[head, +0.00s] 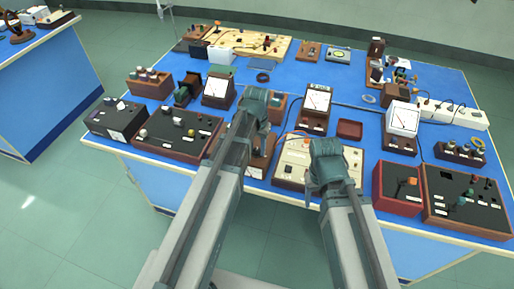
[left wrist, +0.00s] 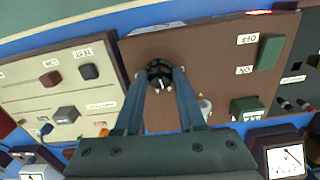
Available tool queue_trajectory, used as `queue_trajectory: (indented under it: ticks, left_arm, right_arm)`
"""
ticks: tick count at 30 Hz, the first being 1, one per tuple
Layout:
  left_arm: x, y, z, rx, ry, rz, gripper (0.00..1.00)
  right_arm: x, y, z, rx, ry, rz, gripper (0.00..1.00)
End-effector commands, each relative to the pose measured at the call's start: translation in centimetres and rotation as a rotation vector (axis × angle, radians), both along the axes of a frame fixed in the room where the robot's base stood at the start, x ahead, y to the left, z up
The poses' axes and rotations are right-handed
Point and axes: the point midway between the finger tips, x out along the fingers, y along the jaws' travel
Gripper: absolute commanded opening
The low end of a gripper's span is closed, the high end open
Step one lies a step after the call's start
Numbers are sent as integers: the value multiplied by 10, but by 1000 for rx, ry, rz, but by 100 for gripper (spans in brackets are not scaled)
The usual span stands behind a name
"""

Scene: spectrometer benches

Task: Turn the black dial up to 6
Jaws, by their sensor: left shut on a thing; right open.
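The black dial (left wrist: 160,72) sits on a brown panel (left wrist: 215,60) in the left wrist view. My left gripper (left wrist: 160,84) is shut on the dial, with one finger on each side of its rim. A small white label lies just beyond the dial, but its marks are too small to read, so I cannot tell the setting. In the head view my left gripper (head: 257,108) is above the brown box (head: 262,160) and hides the dial. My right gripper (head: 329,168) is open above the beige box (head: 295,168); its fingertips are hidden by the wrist.
A red box (head: 398,186), meters (head: 317,100) and other boxes crowd the blue bench (head: 345,75). A small red tray (head: 349,129) lies behind my right gripper.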

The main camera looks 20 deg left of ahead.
Motion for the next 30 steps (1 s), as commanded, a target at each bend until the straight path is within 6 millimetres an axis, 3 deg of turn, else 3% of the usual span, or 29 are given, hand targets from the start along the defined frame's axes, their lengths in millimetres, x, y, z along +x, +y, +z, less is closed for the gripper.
queue_trajectory:
  ticks: [15, 30]
  left_arm:
    - [0, 0, 0, 0, 1, -364, 0]
    - [0, 0, 0, 0, 1, -460, 0]
  right_arm:
    - [0, 0, 0, 0, 0, 0, 60]
    - [0, 0, 0, 0, 0, 0, 60]
